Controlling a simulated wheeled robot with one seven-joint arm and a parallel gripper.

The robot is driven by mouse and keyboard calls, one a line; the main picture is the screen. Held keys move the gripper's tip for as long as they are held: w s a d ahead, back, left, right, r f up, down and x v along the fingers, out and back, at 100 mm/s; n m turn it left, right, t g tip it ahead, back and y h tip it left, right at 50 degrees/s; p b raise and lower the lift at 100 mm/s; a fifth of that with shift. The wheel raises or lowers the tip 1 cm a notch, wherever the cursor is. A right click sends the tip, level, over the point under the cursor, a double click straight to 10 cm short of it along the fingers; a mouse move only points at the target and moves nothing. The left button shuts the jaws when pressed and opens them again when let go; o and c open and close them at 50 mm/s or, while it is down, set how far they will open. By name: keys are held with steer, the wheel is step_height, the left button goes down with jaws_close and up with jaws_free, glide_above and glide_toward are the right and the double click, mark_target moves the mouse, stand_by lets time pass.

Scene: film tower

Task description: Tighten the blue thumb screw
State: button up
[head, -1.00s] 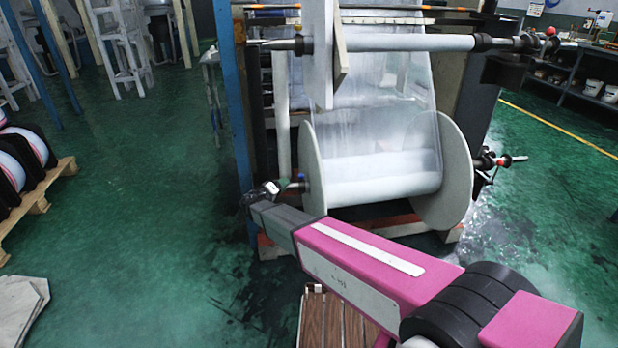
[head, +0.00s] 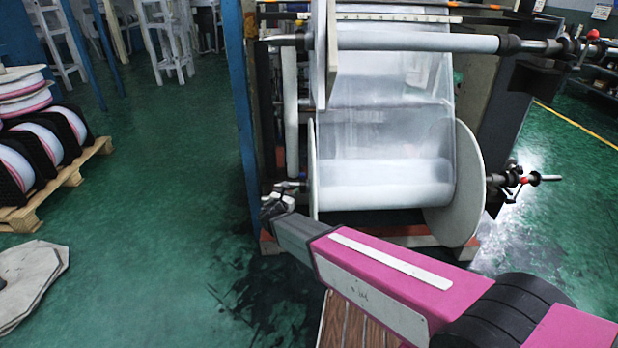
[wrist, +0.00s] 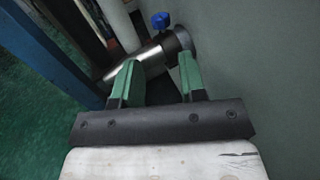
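The blue thumb screw (wrist: 160,19) stands up from a shiny metal shaft or collar (wrist: 152,57) in the wrist view. My gripper (wrist: 159,59) has its two green fingers apart, with nothing between them that I can see held. The shaft passes just beyond the fingertips, and the screw is farther out, above the gap between them. In the head view my gripper (head: 277,203) is at the left end of the lower film roll (head: 385,185), beside its left flange. I cannot make out the thumb screw in the head view.
A grey flange face fills the right of the wrist view, close to the right finger. A blue post (head: 237,120) stands left of the gripper. A pallet (head: 70,178) with rolls is at far left. Green floor (head: 160,180) between is clear.

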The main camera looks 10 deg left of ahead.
mark_target(301, 176)
steer(key=shift+n, duration=0.5)
steer(key=w, duration=0.3)
steer(key=w+d, duration=0.1)
steer(key=w, duration=0.3)
steer(key=w+d, duration=0.1)
steer(key=w, duration=0.2)
steer(key=shift+w, duration=0.25)
steer(key=c, duration=0.6)
